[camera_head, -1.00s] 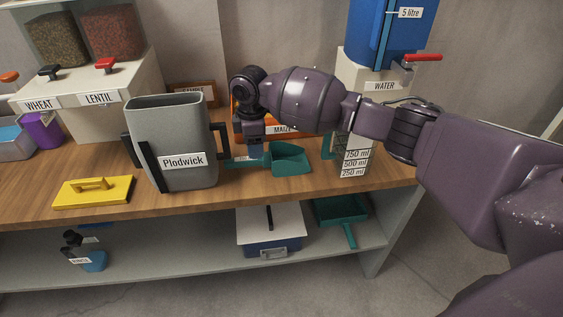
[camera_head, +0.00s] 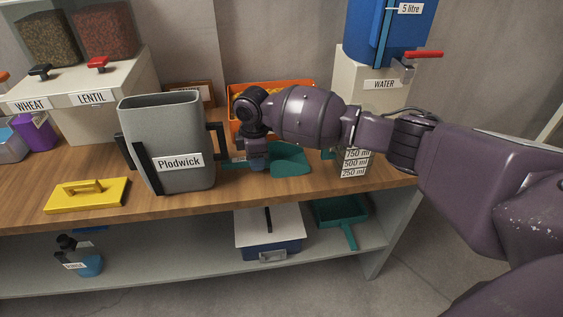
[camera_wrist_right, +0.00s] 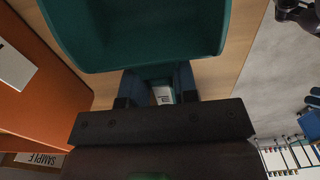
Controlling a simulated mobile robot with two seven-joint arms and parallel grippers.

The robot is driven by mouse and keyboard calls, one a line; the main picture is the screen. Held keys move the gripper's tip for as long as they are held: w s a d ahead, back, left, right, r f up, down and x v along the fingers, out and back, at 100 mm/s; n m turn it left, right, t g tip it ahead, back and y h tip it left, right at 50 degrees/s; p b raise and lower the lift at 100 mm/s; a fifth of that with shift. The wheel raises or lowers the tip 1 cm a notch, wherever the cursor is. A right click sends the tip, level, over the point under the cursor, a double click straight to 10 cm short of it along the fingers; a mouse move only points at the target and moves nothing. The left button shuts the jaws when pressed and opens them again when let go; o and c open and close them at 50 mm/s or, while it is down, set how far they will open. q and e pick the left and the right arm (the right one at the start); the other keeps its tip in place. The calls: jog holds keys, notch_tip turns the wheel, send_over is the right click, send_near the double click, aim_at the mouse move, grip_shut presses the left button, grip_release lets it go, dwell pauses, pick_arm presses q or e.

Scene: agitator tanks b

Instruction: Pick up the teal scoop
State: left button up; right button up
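The teal scoop (camera_head: 291,160) lies on the wooden bench top, its bowl to the right and its handle to the left. Its bowl fills the top of the right wrist view (camera_wrist_right: 140,30). My right gripper (camera_head: 256,160) points down over the handle. In the right wrist view its two fingers (camera_wrist_right: 160,90) stand on either side of the handle, with a white label between them. They look open; contact with the handle is hard to make out. The arm hides part of the handle in the head view. My left gripper is not in view.
The grey Plodwick jug (camera_head: 168,130) stands close left of my right gripper. An orange bin (camera_head: 238,100) is behind it. A measuring jug (camera_head: 354,160) and water dispenser (camera_head: 365,85) are to the right. A yellow float (camera_head: 87,195) lies at left. A teal dustpan (camera_head: 340,212) is on the lower shelf.

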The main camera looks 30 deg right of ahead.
grip_shut()
jog(key=shift+r, duration=0.1)
jog(key=shift+s+r, duration=0.1)
jog(key=s, duration=0.2)
jog(key=s+a+p, duration=0.1)
jog(key=s, duration=0.1)
jog(key=s+p, duration=0.1)
jog(key=s, duration=0.1)
jog(key=shift+s+a+r, duration=0.15)
jog(key=shift+a+r, duration=0.1)
jog(key=shift+a, duration=0.15)
jog(key=s+a+p, duration=0.2)
jog(key=s+a, duration=0.1)
jog(key=s, duration=0.7)
jog(key=shift+s+f+p, duration=0.35)
jog(key=shift+s, duration=0.05)
